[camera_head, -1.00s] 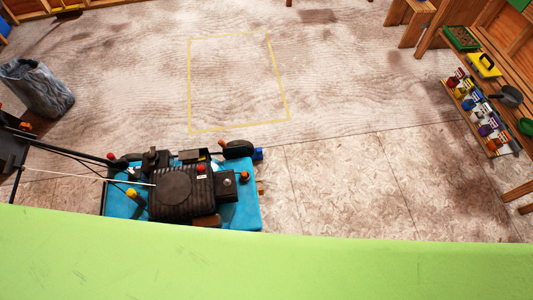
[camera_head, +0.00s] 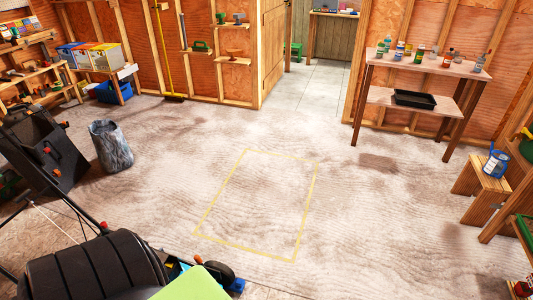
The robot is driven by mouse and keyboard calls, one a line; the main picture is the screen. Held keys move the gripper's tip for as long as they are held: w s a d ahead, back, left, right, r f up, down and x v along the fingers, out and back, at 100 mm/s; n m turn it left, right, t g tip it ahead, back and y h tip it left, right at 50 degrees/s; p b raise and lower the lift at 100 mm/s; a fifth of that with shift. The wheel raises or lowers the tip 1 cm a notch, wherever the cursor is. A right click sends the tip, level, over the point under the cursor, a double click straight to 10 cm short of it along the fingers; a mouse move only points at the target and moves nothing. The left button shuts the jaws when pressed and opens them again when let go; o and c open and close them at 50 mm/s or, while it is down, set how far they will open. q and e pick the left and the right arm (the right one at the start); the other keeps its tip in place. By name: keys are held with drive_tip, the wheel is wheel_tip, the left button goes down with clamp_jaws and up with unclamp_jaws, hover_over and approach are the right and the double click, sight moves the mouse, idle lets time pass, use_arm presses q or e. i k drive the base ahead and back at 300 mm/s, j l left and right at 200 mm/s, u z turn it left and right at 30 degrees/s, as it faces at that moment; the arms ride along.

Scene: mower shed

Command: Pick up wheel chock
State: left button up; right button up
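A small blue block (camera_head: 237,286), which looks like the wheel chock, sits on the floor at the bottom of the head view. It is beside a black wheel (camera_head: 217,271) of the mower. Whether it touches the wheel is too small to tell. The mower is mostly cut off at the lower left; its black bag (camera_head: 45,148) and handle bars show. Neither of my grippers is in view.
A yellow taped outline (camera_head: 305,205) marks empty floor in the middle. A grey bin (camera_head: 110,146) stands at left. A shelf table with bottles (camera_head: 425,62) and a wooden stool (camera_head: 480,185) stand at right. A doorway opens at the back.

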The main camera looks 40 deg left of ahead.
sight(238, 285)
drive_tip(key=i+u, duration=0.25)
drive_tip(key=i, duration=0.2)
drive_tip(key=i+u, duration=0.25)
drive_tip(key=i, duration=0.2)
drive_tip(key=i+l+u, duration=0.25)
drive_tip(key=i, duration=0.15)
drive_tip(key=i+l+u, duration=0.25)
drive_tip(key=i, duration=0.2)
drive_tip(key=i+u, duration=0.25)
drive_tip(key=u, duration=0.25)
drive_tip(key=i+l+u, duration=0.1)
drive_tip(key=i+u, duration=0.2)
drive_tip(key=u, duration=0.15)
drive_tip(key=i+l+u, duration=0.2)
drive_tip(key=u, duration=0.3)
drive_tip(key=i+l+u, duration=0.25)
drive_tip(key=u, duration=0.25)
drive_tip(key=i+l+u, duration=0.1)
drive_tip(key=l+u, duration=0.35)
